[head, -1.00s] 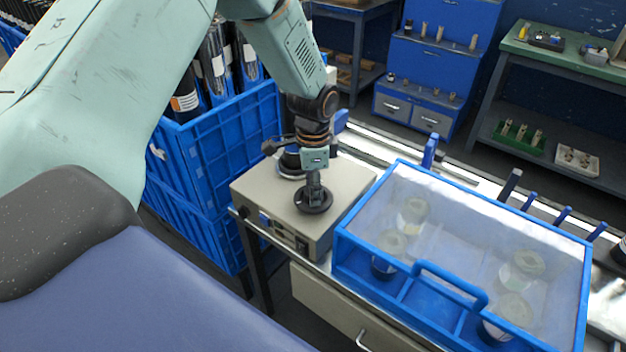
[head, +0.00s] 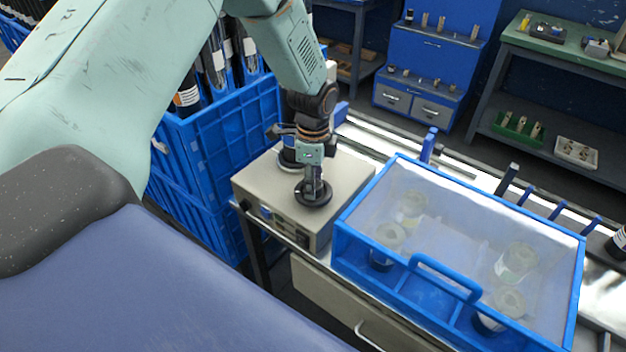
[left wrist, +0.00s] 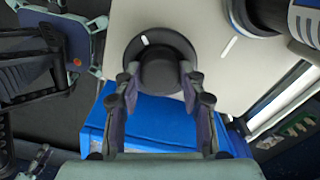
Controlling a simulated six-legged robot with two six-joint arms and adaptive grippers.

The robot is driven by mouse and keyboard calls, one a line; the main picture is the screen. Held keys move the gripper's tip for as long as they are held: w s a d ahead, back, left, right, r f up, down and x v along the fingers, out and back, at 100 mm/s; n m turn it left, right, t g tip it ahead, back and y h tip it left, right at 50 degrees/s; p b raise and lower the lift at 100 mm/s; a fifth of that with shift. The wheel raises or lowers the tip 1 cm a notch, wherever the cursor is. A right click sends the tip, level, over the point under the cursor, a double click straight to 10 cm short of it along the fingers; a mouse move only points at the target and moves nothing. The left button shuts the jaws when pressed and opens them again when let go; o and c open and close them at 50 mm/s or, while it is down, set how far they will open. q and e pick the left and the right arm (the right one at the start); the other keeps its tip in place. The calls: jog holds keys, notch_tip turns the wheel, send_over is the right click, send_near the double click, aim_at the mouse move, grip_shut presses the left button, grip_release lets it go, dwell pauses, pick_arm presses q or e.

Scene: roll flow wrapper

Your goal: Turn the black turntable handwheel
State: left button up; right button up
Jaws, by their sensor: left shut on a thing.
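The black handwheel (head: 316,203) is a round disc with a raised hub, lying flat on top of a beige box. In the left wrist view the black handwheel (left wrist: 180,47) shows a white mark on its rim, up and left of the hub. My left gripper (head: 314,188) points straight down onto it. In the left wrist view the fingers of my left gripper (left wrist: 160,76) sit on both sides of the hub, shut on it. The fingers hide part of the wheel. My right gripper is in neither view.
The beige box (head: 262,187) has a short white line on its top (left wrist: 229,46). A blue-framed clear cover (head: 385,285) over several rolls stands close on the right. Blue crates (head: 205,160) stand on the left. A dark round part stands behind the wheel.

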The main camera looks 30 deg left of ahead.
pick_arm(q)
jog(key=o, duration=1.1)
jog(key=shift+o, duration=0.2)
notch_tip(320, 180, up, 12)
jog(key=shift+s, duration=0.1)
dwell(0.4)
